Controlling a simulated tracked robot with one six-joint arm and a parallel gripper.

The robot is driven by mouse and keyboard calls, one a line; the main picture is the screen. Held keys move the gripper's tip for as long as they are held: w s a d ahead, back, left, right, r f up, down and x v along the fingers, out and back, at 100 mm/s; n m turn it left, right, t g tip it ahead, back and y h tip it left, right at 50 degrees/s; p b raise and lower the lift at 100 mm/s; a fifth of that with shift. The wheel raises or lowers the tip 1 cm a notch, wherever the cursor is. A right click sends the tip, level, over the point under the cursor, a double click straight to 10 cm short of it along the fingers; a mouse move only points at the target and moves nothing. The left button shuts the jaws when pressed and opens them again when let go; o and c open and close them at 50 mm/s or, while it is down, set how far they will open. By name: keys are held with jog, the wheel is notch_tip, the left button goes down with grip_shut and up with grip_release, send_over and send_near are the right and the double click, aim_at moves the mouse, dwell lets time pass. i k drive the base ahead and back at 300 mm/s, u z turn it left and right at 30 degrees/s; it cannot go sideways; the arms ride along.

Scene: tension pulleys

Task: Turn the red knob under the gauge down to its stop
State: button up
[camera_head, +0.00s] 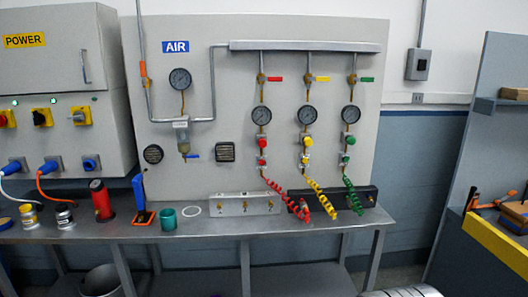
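The red knob (262,143) sits on the grey panel, just under the left gauge (262,115) of a row of three. A smaller red part (262,161) is below it on the same line, above a coiled red hose (288,197). A red label (275,79) marks this line near the top. The knob looks unobstructed, but it is too small to tell how far it is turned. My gripper is not in view.
Yellow (308,141) and green (350,140) knobs sit close on the right, with coiled hoses below. A metal bench (200,232) runs under the panel. It bears a red canister (101,201), a teal cup (168,219) and connector blocks (244,204).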

aim_at(262, 143)
jog(key=k, duration=0.65)
jog(key=z, duration=0.1)
jog(key=i, duration=1.45)
jog(key=u, duration=0.85)
jog(key=i, duration=0.6)
jog(key=u, duration=0.4)
